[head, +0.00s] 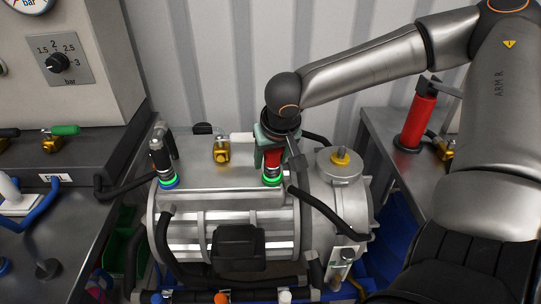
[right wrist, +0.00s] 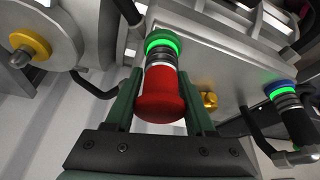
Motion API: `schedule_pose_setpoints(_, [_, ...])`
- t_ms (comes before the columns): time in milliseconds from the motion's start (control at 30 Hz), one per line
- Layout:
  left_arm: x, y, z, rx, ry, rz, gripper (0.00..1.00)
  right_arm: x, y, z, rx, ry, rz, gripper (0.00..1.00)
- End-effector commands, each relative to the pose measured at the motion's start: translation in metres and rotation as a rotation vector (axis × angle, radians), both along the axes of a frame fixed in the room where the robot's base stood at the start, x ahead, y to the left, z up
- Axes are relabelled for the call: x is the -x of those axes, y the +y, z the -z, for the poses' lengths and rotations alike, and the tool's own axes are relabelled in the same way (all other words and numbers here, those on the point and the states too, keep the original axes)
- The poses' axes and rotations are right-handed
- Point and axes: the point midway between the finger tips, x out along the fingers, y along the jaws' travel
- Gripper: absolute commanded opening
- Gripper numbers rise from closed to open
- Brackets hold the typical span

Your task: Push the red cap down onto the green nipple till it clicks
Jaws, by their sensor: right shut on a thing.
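The red cap (head: 273,158) is between the fingers of my right gripper (head: 271,143), upright over the green nipple (head: 272,181) on top of the grey drive unit. In the right wrist view the red cap (right wrist: 162,98) is in line with the green nipple (right wrist: 161,41), whose green ring glows. Dark and silver bands show between cap and ring. I cannot tell how far the cap is seated. The right gripper's green fingers (right wrist: 162,105) are shut on the cap from both sides. My left gripper is not in view.
A second fitting with a blue and green ring (head: 168,181) stands left on the drive unit. A brass valve (head: 222,151) sits between them. A black hose (head: 325,213) runs right of the nipple. A red cylinder (head: 416,120) stands on the right bench.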

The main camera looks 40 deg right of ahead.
Motion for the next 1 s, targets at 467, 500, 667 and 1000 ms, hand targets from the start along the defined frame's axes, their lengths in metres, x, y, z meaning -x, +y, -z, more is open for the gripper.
schedule_pose_setpoints(467, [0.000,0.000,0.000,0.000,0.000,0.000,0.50,0.000,0.000,0.000,0.000,0.001,0.000,0.90])
schedule_pose_setpoints(500, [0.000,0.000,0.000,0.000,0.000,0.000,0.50,0.000,0.000,0.000,0.000,0.001,0.000,0.90])
schedule_pose_setpoints(667, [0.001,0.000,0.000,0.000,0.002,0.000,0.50,0.000,0.000,0.000,0.000,0.001,0.000,0.90])
schedule_pose_setpoints(1000, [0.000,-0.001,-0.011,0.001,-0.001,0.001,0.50,0.017,0.009,-0.051,0.000,-0.006,-0.001,0.90])
